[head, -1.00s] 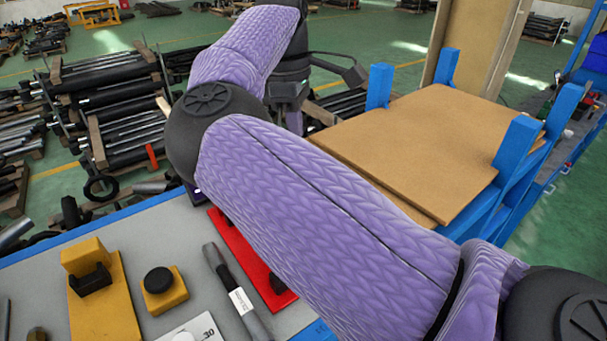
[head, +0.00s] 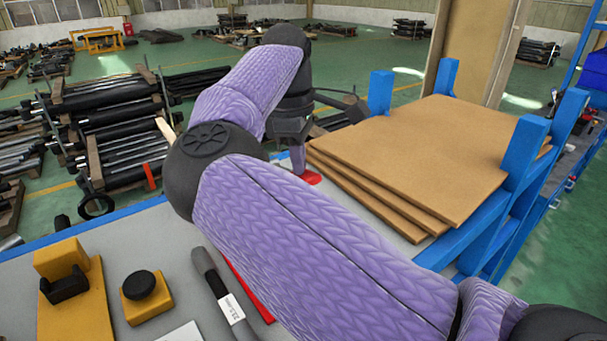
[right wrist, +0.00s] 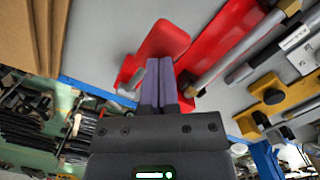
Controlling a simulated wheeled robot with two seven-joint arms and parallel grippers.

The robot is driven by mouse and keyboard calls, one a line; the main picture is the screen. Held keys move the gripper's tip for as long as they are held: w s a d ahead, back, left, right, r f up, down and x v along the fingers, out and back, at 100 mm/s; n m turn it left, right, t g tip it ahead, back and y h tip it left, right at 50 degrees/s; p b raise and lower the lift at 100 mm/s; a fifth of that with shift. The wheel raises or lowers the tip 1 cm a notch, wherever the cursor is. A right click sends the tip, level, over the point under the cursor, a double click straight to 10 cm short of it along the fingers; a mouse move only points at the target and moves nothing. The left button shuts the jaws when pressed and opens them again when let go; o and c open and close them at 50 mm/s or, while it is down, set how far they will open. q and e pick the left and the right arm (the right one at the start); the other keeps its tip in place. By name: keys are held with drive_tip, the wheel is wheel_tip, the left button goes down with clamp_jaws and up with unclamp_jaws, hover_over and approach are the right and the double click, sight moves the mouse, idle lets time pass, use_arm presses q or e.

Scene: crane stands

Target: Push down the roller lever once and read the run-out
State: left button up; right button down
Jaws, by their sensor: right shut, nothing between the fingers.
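A red rounded pad (head: 312,178) shows beside my right gripper (head: 298,172) in the head view. In the right wrist view the red pad (right wrist: 163,42) lies just beyond the shut, empty purple fingers (right wrist: 160,64). The fingers overlap its near edge; I cannot tell whether they touch it. A long red base (head: 250,290) is partly hidden behind my right arm; it also shows in the right wrist view (right wrist: 222,38). Which red part is the roller lever is unclear. I see no readable run-out value. My left gripper is not in view.
A yellow bracket (head: 75,320), a yellow block with a black knob (head: 147,295) and a dark labelled bar (head: 212,280) lie on the grey bench. Stacked brown boards (head: 410,150) between blue posts (head: 522,150) stand close to the right gripper.

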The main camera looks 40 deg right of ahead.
wheel_tip(320, 180, down, 4)
drive_tip(key=b, duration=0.2)
drive_tip(key=shift+b, duration=0.3)
drive_tip(key=shift+r, duration=0.15)
drive_tip(key=w+a+p, duration=0.1)
drive_tip(key=w+r+p, duration=0.1)
drive_tip(key=p, duration=0.1)
drive_tip(key=shift+w+a, duration=0.25)
drive_tip(key=shift+a, duration=0.1)
wheel_tip(320, 180, up, 10)
drive_tip(key=shift+w+a+p, duration=0.25)
drive_tip(key=shift+w+p, duration=0.05)
drive_tip(key=shift+w, duration=0.15)
